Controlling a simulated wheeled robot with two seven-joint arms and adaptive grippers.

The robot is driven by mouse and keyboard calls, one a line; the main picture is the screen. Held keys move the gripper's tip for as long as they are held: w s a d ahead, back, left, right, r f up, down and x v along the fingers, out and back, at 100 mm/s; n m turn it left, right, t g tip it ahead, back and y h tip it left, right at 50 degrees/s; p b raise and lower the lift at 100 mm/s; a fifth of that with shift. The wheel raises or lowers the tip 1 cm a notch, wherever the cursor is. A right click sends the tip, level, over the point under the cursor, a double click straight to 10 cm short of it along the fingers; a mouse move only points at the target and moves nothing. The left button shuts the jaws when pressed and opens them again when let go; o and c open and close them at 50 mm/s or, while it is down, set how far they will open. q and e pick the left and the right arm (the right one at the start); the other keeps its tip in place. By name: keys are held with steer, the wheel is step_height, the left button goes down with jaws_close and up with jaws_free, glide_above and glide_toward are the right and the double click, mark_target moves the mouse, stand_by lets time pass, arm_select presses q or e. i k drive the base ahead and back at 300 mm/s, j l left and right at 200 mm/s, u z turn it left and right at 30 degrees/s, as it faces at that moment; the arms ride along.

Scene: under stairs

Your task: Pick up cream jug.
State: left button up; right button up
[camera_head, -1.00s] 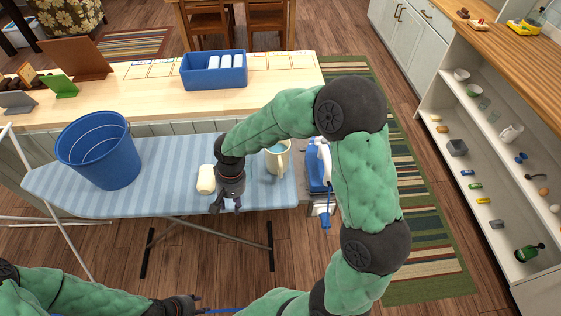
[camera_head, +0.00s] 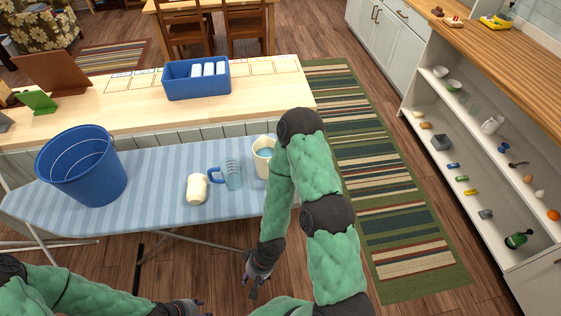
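The cream jug (camera_head: 262,158) stands upright on the right part of the striped ironing board (camera_head: 150,200). My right arm hides its right side. My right gripper (camera_head: 251,278) hangs in front of the board's near edge, well apart from the jug. It looks open and empty. My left gripper (camera_head: 200,306) is at the bottom edge, away from the board. Its fingers are too small and cut off to tell their state.
A large blue bucket (camera_head: 84,168) stands on the board's left part. Behind the board is a wooden counter (camera_head: 130,112) with a blue bin (camera_head: 198,88). Shelves with small items (camera_head: 470,160) are at right. A striped rug (camera_head: 360,160) covers floor between.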

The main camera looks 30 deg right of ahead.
mark_target(262, 148)
steer(key=j+z, duration=0.15)
steer(key=z, duration=0.3)
steer(key=i+j+z, duration=0.1)
steer(key=z, duration=0.35)
steer(key=j+z, duration=0.2)
steer(key=z, duration=0.2)
steer(key=k+j+u, duration=0.15)
steer(key=u, duration=1.35)
steer(key=z, duration=1.1)
steer(key=k, duration=0.05)
